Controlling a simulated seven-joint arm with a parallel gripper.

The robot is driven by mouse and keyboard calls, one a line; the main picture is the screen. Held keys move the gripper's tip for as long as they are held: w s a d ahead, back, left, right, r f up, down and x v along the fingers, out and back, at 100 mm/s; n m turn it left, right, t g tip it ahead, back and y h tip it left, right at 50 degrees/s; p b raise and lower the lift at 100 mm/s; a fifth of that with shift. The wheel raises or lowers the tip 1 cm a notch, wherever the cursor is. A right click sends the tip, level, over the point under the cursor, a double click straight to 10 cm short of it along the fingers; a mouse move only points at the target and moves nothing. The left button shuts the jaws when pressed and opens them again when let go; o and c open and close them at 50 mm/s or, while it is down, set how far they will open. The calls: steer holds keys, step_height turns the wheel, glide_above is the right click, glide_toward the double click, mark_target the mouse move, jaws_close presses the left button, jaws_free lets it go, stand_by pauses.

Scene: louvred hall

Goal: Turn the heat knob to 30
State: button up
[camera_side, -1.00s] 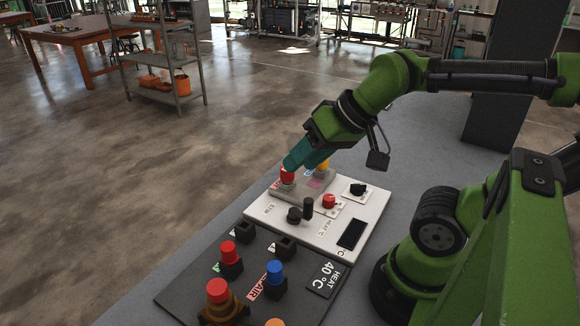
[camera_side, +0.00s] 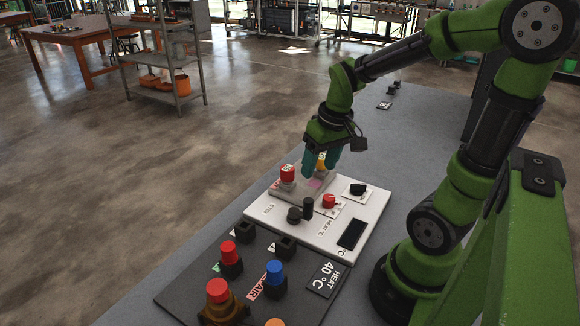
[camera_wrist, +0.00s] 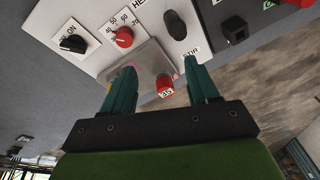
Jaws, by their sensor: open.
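The heat knob (camera_side: 329,201) is red and sits on a small white scale plate on the white panel (camera_side: 300,232). In the wrist view the knob (camera_wrist: 124,37) is at upper left, beside printed numbers; its exact setting is too small to read. A dark card (camera_side: 323,279) reads "HEAT 40 °C". My gripper (camera_side: 322,168) is open above the panel's far end, beyond the heat knob and apart from it. In the wrist view its teal fingers (camera_wrist: 160,68) are spread, with a red button between them in the picture.
The red button (camera_side: 288,174) and a partly hidden yellow one (camera_side: 321,161) stand on a grey raised plate. A black lever (camera_side: 308,208) and a black knob (camera_side: 358,189) flank the heat knob. A dark board (camera_side: 205,285) with several coloured buttons lies nearer.

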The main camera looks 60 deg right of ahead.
steer(key=n+g, duration=0.2)
glide_above(329, 197)
step_height(329, 197, down, 4)
steer(key=r, duration=0.1)
steer(key=shift+f+n, duration=0.6)
steer(key=shift+f, duration=2)
steer(key=shift+f+n, duration=0.6)
steer(key=shift+f, duration=2)
jaws_close()
